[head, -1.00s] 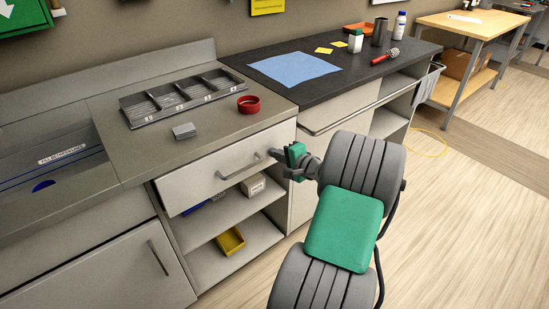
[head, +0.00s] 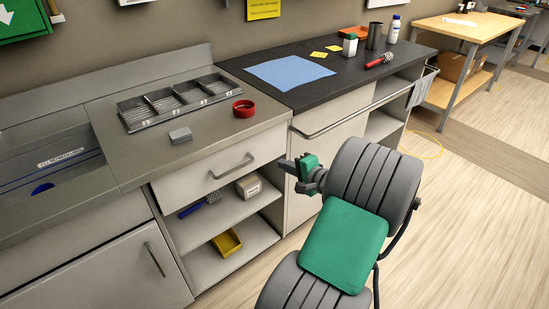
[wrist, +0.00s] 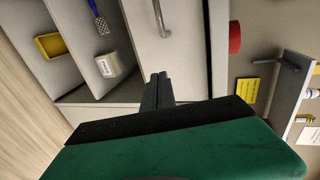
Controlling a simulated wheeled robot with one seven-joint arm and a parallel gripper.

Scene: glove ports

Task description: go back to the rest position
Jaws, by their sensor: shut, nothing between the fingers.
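My gripper (head: 290,167) is shut and empty. In the head view it hangs in front of the cabinet, to the right of the drawer handle (head: 232,167) and apart from it. In the wrist view its closed fingers (wrist: 157,90) point towards the cabinet front, with nothing between them. The handle also shows in the wrist view (wrist: 160,18). The arm's grey links and green cover fill the lower right of the head view.
The drawer front (head: 195,183) is above open shelves with a yellow bin (head: 227,243) and a small box (head: 249,186). The counter holds a divided tray (head: 130,117) and a red ring-shaped thing (head: 244,108). Open floor (head: 465,200) lies to the right.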

